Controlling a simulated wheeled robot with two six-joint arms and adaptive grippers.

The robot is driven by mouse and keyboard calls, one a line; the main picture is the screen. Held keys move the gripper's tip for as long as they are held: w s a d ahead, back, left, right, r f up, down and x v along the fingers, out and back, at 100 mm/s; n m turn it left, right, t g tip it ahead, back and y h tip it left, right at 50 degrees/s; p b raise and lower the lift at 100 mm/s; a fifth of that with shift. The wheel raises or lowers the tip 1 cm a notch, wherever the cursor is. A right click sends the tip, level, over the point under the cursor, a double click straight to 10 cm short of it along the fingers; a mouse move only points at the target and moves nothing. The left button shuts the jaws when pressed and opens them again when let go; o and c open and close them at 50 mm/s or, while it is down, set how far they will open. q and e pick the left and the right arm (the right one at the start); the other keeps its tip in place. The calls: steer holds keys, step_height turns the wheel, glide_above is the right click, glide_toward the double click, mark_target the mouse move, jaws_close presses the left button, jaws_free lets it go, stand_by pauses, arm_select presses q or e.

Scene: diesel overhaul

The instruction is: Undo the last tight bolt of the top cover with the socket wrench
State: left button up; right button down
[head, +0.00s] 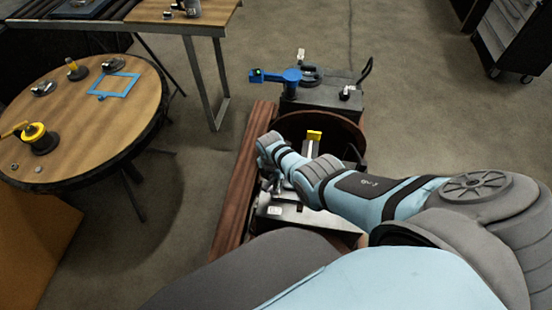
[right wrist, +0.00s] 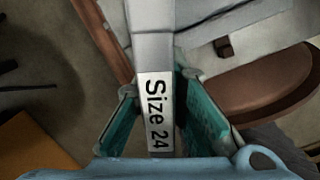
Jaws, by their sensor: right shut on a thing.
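My right gripper (right wrist: 158,88) is shut on the socket wrench (right wrist: 153,58), a grey bar with a white "Size 24" label, with one teal-padded finger on each side. In the head view my right arm reaches in from the right, over the grey engine part (head: 290,216). The arm hides much of that part. A grey surface also shows beyond the wrench in the right wrist view (right wrist: 205,50). The wrench's socket end, the tight bolt and their contact are out of sight. My left gripper is not in view.
A brown beam (head: 240,185) runs left of the engine part. Behind stands a dark box (head: 325,95) with a blue tool (head: 285,76). A yellow-topped piece (head: 314,136) shows beyond my arm. A round table (head: 75,145) with parts is at left; a cabinet (head: 515,35) stands back right.

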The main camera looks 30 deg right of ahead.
steer(key=n, duration=0.3)
steer(key=shift+r, duration=0.2)
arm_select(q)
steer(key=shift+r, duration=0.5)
arm_select(e)
steer(key=n, duration=0.3)
steer(key=shift+w+f+y, duration=0.1)
steer(key=shift+f+y, duration=0.1)
steer(key=shift+y, duration=0.1)
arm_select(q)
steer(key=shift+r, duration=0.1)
arm_select(e)
steer(key=shift+r, duration=0.1)
